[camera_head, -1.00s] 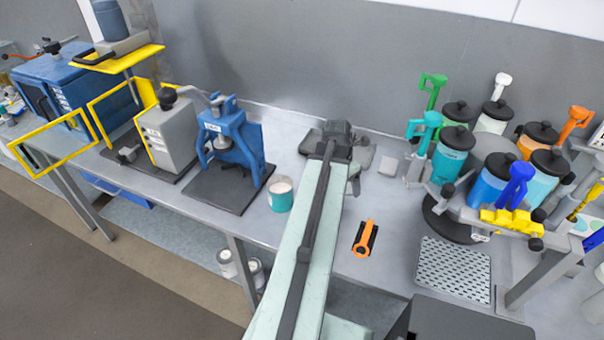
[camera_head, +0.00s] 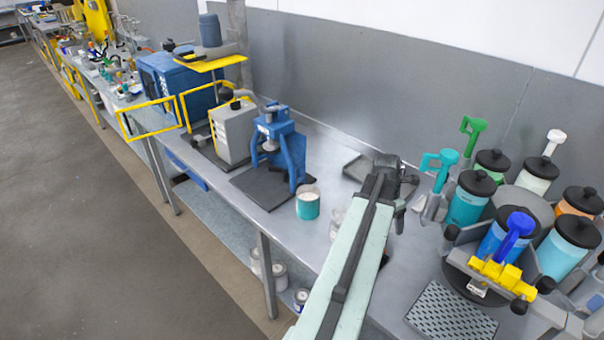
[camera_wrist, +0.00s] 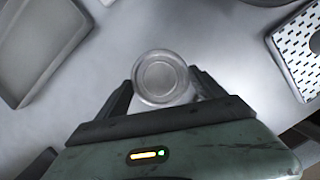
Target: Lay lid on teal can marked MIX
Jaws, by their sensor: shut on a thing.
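The teal can (camera_head: 307,204) stands upright on the bench in the head view, with a pale top; any MIX mark is not readable. In the wrist view, my gripper (camera_wrist: 162,84) is shut on a round, clear-looking lid (camera_wrist: 160,72), which sits between the two fingers. In the head view my arm hides the fingers and the lid, and the arm's end lies right of the teal can.
A whitish container (camera_head: 337,221) shows between the can and my arm. A blue press (camera_head: 285,145) stands left of the can. Canisters with black lids (camera_head: 468,200) and a perforated plate (camera_head: 450,312) are on the right. A grey tray (camera_wrist: 38,45) shows in the wrist view.

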